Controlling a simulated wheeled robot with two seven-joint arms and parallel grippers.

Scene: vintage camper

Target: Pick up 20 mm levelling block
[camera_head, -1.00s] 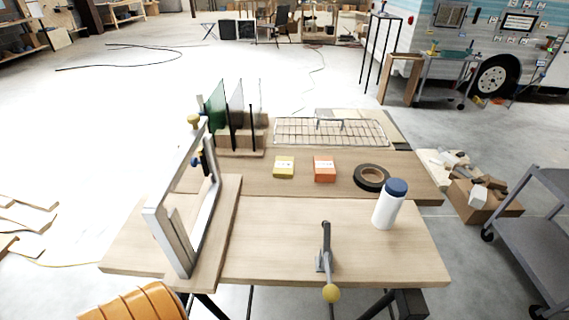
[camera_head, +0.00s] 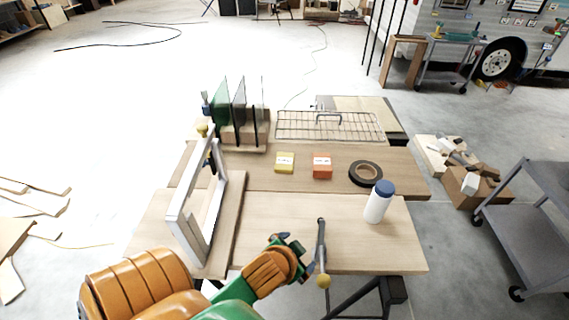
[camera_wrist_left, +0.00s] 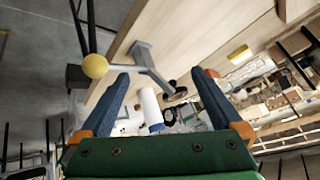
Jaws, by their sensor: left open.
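Two small labelled blocks, one yellow (camera_head: 285,162) and one orange (camera_head: 322,166), lie apart on the darker board in the middle of the bench in the head view. Their labels are too small to read, so I cannot tell which is the 20 mm levelling block. A yellow block also shows in the left wrist view (camera_wrist_left: 240,54), beyond the right finger. My left gripper (camera_head: 291,243) is at the bench's front edge, just left of the clamp, well short of both blocks. In the left wrist view its blue fingers (camera_wrist_left: 160,76) are apart with nothing held between them.
A toggle clamp (camera_head: 321,245) with a yellow ball stands close to my left gripper. A white bottle (camera_head: 377,206) and black tape roll (camera_head: 365,174) are to the right. A tilted metal frame (camera_head: 185,222) stands left; a wire rack (camera_head: 330,126) lies behind.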

